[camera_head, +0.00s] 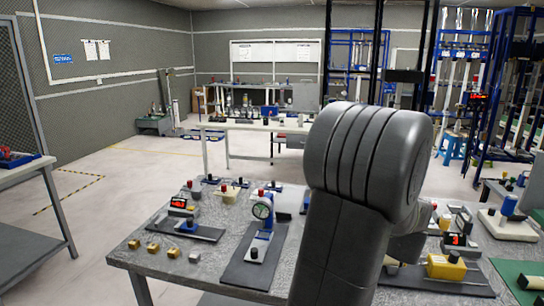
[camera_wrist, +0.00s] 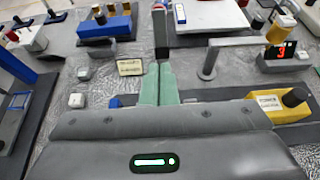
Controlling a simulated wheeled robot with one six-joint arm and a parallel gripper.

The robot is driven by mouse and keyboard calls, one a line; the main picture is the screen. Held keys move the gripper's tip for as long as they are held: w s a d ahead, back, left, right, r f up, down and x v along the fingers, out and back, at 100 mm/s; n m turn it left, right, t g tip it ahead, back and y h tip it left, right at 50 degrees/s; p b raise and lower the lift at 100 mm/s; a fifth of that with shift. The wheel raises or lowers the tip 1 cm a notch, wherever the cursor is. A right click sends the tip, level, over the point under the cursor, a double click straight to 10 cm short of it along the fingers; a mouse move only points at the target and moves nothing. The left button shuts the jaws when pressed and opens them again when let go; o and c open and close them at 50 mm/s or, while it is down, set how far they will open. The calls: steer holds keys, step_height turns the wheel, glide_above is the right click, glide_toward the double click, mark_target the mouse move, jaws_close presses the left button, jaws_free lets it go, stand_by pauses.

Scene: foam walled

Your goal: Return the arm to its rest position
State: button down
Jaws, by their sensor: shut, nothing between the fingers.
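My arm (camera_head: 345,240) rises large in the right-middle foreground of the head view, with its thick rounded joint at the top. It hides part of the table behind it. My gripper (camera_wrist: 157,68) shows in the wrist view, its two pale green fingers side by side and shut, with nothing between them. It is over the grey worktable (camera_wrist: 130,88), and I cannot tell how high. In the head view I cannot make out the gripper's fingers.
The worktable (camera_head: 150,237) holds a dial gauge stand (camera_head: 262,212), a device with a red display (camera_head: 178,203), small yellow blocks (camera_head: 153,247) and a yellow block fixture (camera_head: 446,267). In the wrist view, a red-display device (camera_wrist: 280,55) and a blue block (camera_wrist: 105,27) lie beyond the fingers. Open floor (camera_head: 100,180) lies left.

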steer(key=s+f+t+b, duration=0.1)
steer(key=b, duration=0.3)
steer(key=s+f+t+b, duration=0.1)
steer(key=b, duration=0.4)
steer(key=s+f+t+h+b, duration=0.1)
steer(key=f+b, duration=0.1)
steer(key=b, duration=0.3)
steer(key=shift+s+a+t, duration=0.2)
steer(key=shift+a+t, duration=0.1)
steer(key=shift+a, duration=0.1)
steer(key=shift+s+f+t+b, duration=0.1)
steer(key=shift+s+t+b, duration=0.15)
steer(key=shift+b, duration=0.65)
